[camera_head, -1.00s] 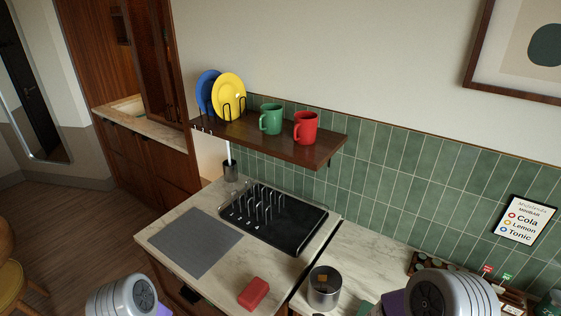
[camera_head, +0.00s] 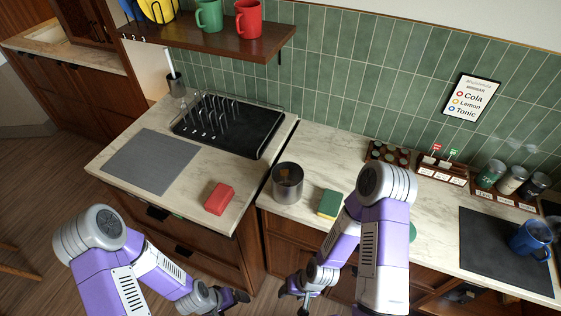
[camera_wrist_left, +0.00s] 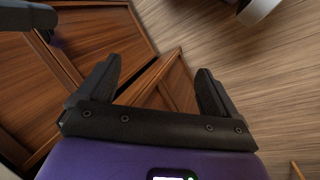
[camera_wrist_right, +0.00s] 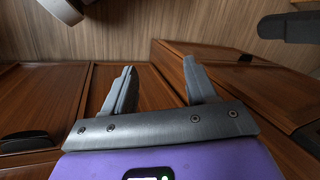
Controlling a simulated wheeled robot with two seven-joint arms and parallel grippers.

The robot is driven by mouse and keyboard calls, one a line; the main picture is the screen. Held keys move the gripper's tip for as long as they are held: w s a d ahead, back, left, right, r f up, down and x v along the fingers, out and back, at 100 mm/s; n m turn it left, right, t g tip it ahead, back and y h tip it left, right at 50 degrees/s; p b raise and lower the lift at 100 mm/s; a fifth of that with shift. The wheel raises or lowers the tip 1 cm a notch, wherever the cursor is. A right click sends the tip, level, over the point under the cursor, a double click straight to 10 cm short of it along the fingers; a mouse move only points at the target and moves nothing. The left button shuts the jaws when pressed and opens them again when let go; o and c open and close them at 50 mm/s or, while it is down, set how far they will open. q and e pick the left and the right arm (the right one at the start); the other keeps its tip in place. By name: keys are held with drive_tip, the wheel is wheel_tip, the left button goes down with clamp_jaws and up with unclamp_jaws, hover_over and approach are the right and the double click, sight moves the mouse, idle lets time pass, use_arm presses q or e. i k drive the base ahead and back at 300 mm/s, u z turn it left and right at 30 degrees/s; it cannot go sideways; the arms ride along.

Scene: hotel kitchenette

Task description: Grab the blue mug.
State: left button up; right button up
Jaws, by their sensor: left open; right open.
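The blue mug (camera_head: 530,238) stands on a black mat (camera_head: 488,245) on the counter at the far right of the head view. Its handle points to the lower right. My left gripper (camera_head: 238,298) is low in front of the cabinets, far left of the mug. It shows open and empty in the left wrist view (camera_wrist_left: 158,80). My right gripper (camera_head: 292,298) is also below counter height, left of the mug and well apart from it. It is open and empty in the right wrist view (camera_wrist_right: 160,78). Neither wrist view shows the mug.
A green mug (camera_head: 209,16) and a red mug (camera_head: 248,19) stand on the wall shelf (camera_head: 205,38). On the counter are a metal canister (camera_head: 287,185), a green-yellow sponge (camera_head: 329,204) and several jars in a rack (camera_head: 505,197). The counter edge and cabinets lie before my arms.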

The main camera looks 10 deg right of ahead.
sight(521, 241)
drive_tip(key=z, duration=4.9)
drive_tip(key=i, duration=1.45)
drive_tip(key=u, duration=2.8)
